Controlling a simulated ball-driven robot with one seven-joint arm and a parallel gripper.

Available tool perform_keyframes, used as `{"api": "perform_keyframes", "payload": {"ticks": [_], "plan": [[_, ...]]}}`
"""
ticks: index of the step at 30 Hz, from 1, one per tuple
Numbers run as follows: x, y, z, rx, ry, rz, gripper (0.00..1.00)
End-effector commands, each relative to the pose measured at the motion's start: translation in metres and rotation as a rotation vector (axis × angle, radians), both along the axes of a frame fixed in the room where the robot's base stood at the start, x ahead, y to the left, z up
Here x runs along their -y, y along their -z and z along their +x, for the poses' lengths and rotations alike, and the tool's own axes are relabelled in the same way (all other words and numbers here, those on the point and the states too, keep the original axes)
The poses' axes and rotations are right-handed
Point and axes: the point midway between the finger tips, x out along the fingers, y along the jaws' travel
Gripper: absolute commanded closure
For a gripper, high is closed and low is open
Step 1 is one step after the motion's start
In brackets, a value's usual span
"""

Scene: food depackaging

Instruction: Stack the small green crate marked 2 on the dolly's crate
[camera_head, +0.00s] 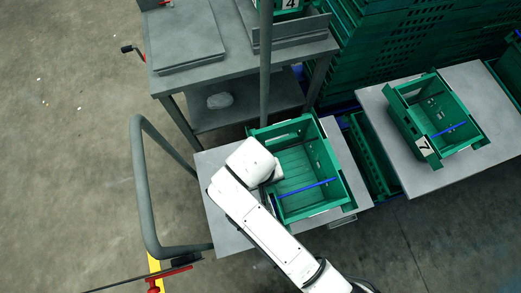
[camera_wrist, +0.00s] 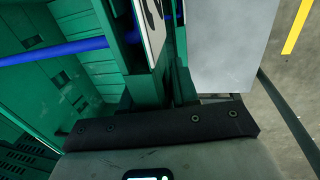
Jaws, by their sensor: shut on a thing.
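The small green crate (camera_head: 325,178) with a blue bar across it is over the grey top of the handled cart (camera_head: 222,238) in the head view. My gripper (camera_head: 270,190) is at its left wall, shut on that wall. In the wrist view the crate (camera_wrist: 85,75) fills the left, and a white label (camera_wrist: 152,25) with a partly cut-off digit, seemingly 2, shows beside the dark jaw (camera_wrist: 160,128). I cannot tell whether the crate rests on the cart or hangs just above it. The dolly's crate is not clearly identifiable; a low green crate (camera_head: 370,155) stands right of the cart.
A green crate marked 7 (camera_head: 440,118) stands on a grey table (camera_head: 478,85) at right. Tall green crate stacks (camera_head: 400,40) fill the back. A grey workbench (camera_head: 185,35) stands behind the cart, and a tube handle (camera_head: 143,190) rises at its left. The floor at left is clear.

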Motion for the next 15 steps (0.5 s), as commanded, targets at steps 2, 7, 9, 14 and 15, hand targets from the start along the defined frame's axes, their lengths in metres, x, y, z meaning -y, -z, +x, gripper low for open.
{"api": "perform_keyframes", "payload": {"ticks": [2,7,9,14,15], "plan": [[-0.007,0.011,0.008,0.001,0.0,0.0,1.0],[-0.014,0.026,0.018,0.002,0.001,0.002,1.0],[-0.016,0.028,0.02,0.003,0.0,0.002,1.0],[-0.018,0.043,0.023,0.0,0.0,-0.001,1.0],[-0.018,0.049,0.023,-0.001,0.0,-0.001,1.0]]}}
